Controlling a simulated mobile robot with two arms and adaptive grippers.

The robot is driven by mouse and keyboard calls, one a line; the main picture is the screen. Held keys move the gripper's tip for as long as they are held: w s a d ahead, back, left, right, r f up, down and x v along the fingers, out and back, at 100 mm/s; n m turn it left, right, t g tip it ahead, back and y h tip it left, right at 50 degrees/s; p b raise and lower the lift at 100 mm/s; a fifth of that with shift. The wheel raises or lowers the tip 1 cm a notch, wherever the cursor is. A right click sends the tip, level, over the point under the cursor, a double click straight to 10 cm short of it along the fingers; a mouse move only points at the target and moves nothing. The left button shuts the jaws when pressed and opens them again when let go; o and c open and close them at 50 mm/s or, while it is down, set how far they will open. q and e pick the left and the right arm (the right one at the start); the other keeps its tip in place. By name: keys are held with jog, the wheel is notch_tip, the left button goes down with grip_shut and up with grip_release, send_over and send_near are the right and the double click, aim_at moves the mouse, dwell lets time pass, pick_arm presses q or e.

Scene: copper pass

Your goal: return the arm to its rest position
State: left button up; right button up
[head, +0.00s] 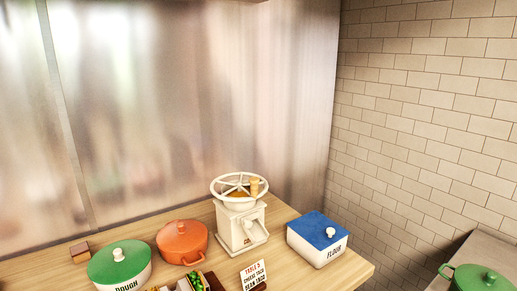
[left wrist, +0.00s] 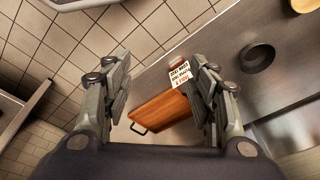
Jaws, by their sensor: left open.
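My left gripper (left wrist: 158,98) shows in the left wrist view with its two fingers spread apart and nothing between them. Beyond the fingertips are a brown wooden board or box (left wrist: 160,112) with a dark handle and a white printed card (left wrist: 181,76), both on a grey metal counter (left wrist: 240,50). I cannot tell how far the fingers are from them. Neither of my arms shows in the head view, and my right gripper is in neither view.
In the head view a wooden counter (head: 281,214) holds a green-lidded dough pot (head: 120,265), an orange pot (head: 182,243), a white grinder (head: 241,227), a blue-lidded flour box (head: 318,238) and a table card (head: 254,275). A green pot (head: 478,279) stands at right. A dark ring (left wrist: 257,57) sits on the metal counter.

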pick_arm(q)
jog(key=s+a+f+g+b, duration=0.1)
jog(key=s+a+f, duration=0.2)
jog(key=s+f, duration=1.3)
jog(key=shift+s+f+b, duration=0.25)
jog(key=shift+f+b, duration=0.1)
jog(key=shift+f, duration=0.25)
